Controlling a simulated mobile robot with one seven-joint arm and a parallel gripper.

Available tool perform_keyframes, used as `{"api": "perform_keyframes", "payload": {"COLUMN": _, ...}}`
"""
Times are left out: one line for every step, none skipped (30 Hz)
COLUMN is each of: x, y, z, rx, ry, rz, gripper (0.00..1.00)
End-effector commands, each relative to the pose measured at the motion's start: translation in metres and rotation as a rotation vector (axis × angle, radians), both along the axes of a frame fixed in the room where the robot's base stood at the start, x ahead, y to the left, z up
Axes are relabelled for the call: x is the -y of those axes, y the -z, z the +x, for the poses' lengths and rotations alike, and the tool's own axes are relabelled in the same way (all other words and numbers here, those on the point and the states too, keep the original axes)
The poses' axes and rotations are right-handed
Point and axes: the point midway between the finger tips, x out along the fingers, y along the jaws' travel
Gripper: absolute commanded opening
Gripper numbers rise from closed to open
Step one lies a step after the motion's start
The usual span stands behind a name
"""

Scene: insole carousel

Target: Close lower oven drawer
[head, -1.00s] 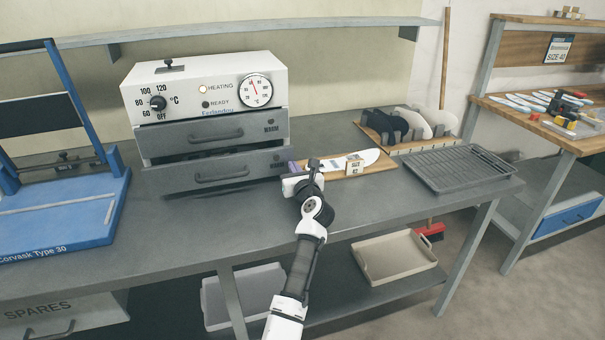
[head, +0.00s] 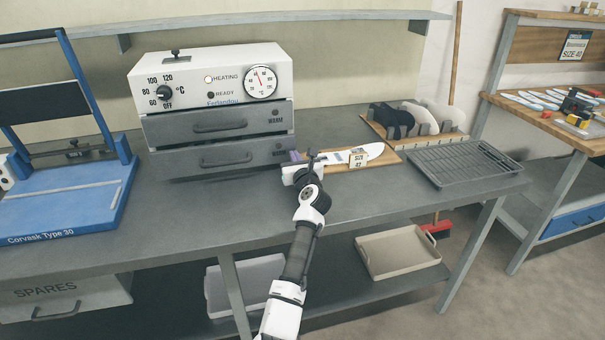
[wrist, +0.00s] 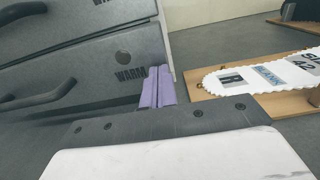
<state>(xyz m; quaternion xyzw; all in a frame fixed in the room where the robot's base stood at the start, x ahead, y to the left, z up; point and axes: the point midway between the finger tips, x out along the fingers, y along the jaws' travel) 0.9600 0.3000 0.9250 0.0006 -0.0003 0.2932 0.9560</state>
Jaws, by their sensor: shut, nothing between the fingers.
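The white oven (head: 205,85) stands on the grey bench with two grey drawers below its control panel. The upper drawer (head: 165,128) is above the lower drawer (head: 172,164). A thin dark gap shows between them, and the lower front appears to stand slightly forward. My gripper (head: 294,157) is at the lower drawer's right end, low over the bench. In the wrist view, its purple fingertips (wrist: 156,87) are together and empty, beside the right edge of the lower drawer front (wrist: 95,80), near the WARM label. I cannot tell whether they touch it.
A wooden board with a white insole (head: 375,150) lies right of my gripper. A dark ribbed tray (head: 465,163) is farther right, with a rack of insoles (head: 415,120) behind. A blue press (head: 65,205) stands left. The bench front before the oven is clear.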

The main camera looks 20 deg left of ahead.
Motion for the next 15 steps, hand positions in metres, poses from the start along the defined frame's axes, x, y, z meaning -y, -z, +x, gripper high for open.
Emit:
{"api": "perform_keyframes", "payload": {"x": 0.003, "y": 0.002, "z": -0.005, "rx": 0.001, "ry": 0.001, "rz": -0.001, "gripper": 0.00}}
{"api": "perform_keyframes", "payload": {"x": 0.006, "y": 0.002, "z": -0.008, "rx": 0.000, "ry": 0.001, "rz": -0.002, "gripper": 0.00}}
{"api": "perform_keyframes", "payload": {"x": 0.009, "y": 0.002, "z": -0.013, "rx": 0.001, "ry": 0.002, "rz": -0.003, "gripper": 0.00}}
{"api": "perform_keyframes", "payload": {"x": 0.012, "y": 0.002, "z": -0.018, "rx": 0.001, "ry": 0.002, "rz": -0.004, "gripper": 0.00}}
{"api": "perform_keyframes", "payload": {"x": 0.015, "y": 0.003, "z": -0.022, "rx": 0.001, "ry": 0.002, "rz": -0.004, "gripper": 0.00}}
{"api": "perform_keyframes", "payload": {"x": 0.019, "y": 0.003, "z": -0.029, "rx": 0.002, "ry": 0.001, "rz": -0.005, "gripper": 0.00}}
{"api": "perform_keyframes", "payload": {"x": 0.022, "y": 0.003, "z": -0.034, "rx": 0.001, "ry": 0.001, "rz": -0.004, "gripper": 0.00}}
{"api": "perform_keyframes", "payload": {"x": 0.026, "y": 0.002, "z": -0.038, "rx": 0.002, "ry": 0.002, "rz": -0.003, "gripper": 0.00}}
{"api": "perform_keyframes", "payload": {"x": 0.030, "y": 0.003, "z": -0.045, "rx": 0.001, "ry": 0.002, "rz": -0.004, "gripper": 0.00}}
{"api": "perform_keyframes", "payload": {"x": 0.034, "y": 0.003, "z": -0.050, "rx": 0.001, "ry": 0.001, "rz": -0.003, "gripper": 0.00}}
{"api": "perform_keyframes", "payload": {"x": 0.037, "y": 0.003, "z": -0.055, "rx": 0.001, "ry": 0.002, "rz": -0.004, "gripper": 0.00}}
{"api": "perform_keyframes", "payload": {"x": 0.041, "y": 0.003, "z": -0.062, "rx": 0.002, "ry": 0.001, "rz": -0.003, "gripper": 0.00}}
{"api": "perform_keyframes", "payload": {"x": 0.045, "y": 0.003, "z": -0.067, "rx": 0.001, "ry": 0.001, "rz": -0.004, "gripper": 0.00}}
{"api": "perform_keyframes", "payload": {"x": 0.048, "y": 0.003, "z": -0.071, "rx": 0.002, "ry": 0.002, "rz": -0.005, "gripper": 0.00}}
{"api": "perform_keyframes", "payload": {"x": 0.052, "y": 0.003, "z": -0.077, "rx": 0.001, "ry": 0.001, "rz": -0.004, "gripper": 0.00}}
